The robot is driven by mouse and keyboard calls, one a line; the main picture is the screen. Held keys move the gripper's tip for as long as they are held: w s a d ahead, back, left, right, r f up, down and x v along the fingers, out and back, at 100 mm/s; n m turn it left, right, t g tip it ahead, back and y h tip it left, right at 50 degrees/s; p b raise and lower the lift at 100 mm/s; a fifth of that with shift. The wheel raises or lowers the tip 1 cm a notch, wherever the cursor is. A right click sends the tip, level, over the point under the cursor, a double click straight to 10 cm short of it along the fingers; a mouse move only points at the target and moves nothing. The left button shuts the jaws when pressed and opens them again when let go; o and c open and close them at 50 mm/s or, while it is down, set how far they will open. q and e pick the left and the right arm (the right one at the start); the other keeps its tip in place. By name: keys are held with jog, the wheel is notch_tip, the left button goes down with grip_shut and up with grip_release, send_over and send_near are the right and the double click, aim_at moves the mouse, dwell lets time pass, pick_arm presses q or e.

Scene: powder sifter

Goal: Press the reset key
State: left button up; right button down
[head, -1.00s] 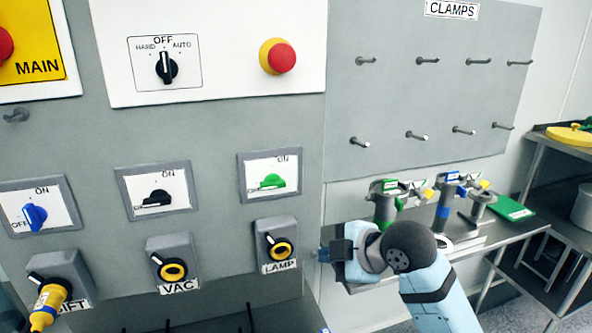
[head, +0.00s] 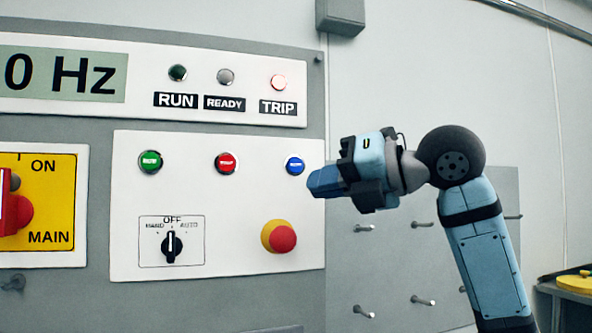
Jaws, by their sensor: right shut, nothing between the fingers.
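A blue round button (head: 295,165) sits at the upper right of the white control panel (head: 130,230); its label is too small to read. A green button (head: 150,162) and a red button (head: 225,163) are in the same row to its left. My right gripper (head: 312,184) is shut and empty. Its fingertips point left, just right of and slightly below the blue button in the picture. I cannot tell whether they touch the panel. My left gripper is not in view.
A red mushroom button (head: 282,238) on a yellow base is below the blue button. A HAND/OFF/AUTO selector (head: 172,245) is lower left. Pegs (head: 423,300) stick out from the grey board at right.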

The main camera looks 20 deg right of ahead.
aim_at(295, 165)
jog(key=r, duration=0.1)
jog(key=s+r+n, duration=0.1)
jog(key=r, duration=0.1)
jog(key=shift+s+n, duration=0.25)
jog(key=shift+n, duration=0.05)
jog(key=w+p, duration=0.1)
jog(key=w, duration=0.8)
jog(key=shift+a+p, duration=0.1)
jog(key=shift+p, duration=0.2)
dwell(0.4)
dwell(0.7)
dwell(0.6)
